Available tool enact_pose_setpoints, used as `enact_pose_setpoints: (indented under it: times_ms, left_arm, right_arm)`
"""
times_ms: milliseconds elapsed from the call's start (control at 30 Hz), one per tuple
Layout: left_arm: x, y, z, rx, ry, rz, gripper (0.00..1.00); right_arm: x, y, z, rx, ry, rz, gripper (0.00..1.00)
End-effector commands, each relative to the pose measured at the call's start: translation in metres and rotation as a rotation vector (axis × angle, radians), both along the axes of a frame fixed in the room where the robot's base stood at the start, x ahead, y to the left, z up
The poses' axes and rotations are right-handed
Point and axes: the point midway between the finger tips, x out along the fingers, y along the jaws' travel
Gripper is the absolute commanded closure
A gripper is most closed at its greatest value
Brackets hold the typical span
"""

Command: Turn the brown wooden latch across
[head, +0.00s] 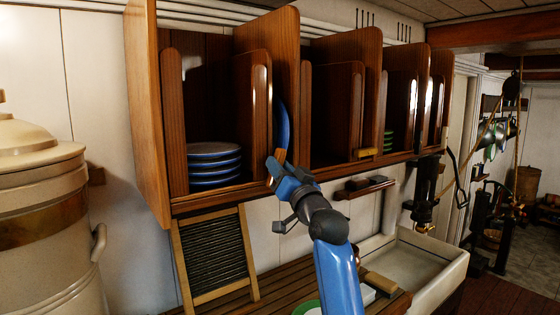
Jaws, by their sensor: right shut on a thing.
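My right gripper (274,174) reaches up from below to the front lower edge of the wooden plate rack. It is shut on the brown wooden latch (281,156), a small piece that shows just above the jaws. The latch appears to stand upright, and the gripper hides its lower part. A blue plate (284,128) stands on edge right behind it in the narrow compartment. My left gripper is not in view.
The wooden rack (267,32) holds stacked blue-rimmed plates (214,165) at left and green ones (388,140) further right. A lighter wooden piece (366,153) lies across the rack's edge. Below are a washboard (214,257) and sink (420,262); a large cream urn (45,220) stands left.

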Motion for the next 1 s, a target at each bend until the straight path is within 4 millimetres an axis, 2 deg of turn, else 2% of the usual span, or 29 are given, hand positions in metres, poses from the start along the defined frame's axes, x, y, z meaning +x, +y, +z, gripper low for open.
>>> enact_pose_setpoints:
  times_ms: [33, 100, 400, 1000]
  left_arm:
    - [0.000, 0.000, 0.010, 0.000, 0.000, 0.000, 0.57]
    - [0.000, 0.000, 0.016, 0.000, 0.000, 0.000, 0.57]
    - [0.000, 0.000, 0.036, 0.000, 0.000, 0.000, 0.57]
    - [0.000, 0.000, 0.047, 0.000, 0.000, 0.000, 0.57]
  right_arm:
    - [0.000, 0.001, 0.003, 0.033, 0.029, 0.000, 1.00]
    - [0.000, 0.000, 0.004, 0.087, 0.068, -0.001, 1.00]
    - [0.001, 0.000, 0.001, 0.318, 0.235, 0.000, 1.00]
    - [0.001, -0.001, -0.002, 0.772, 0.563, 0.000, 1.00]
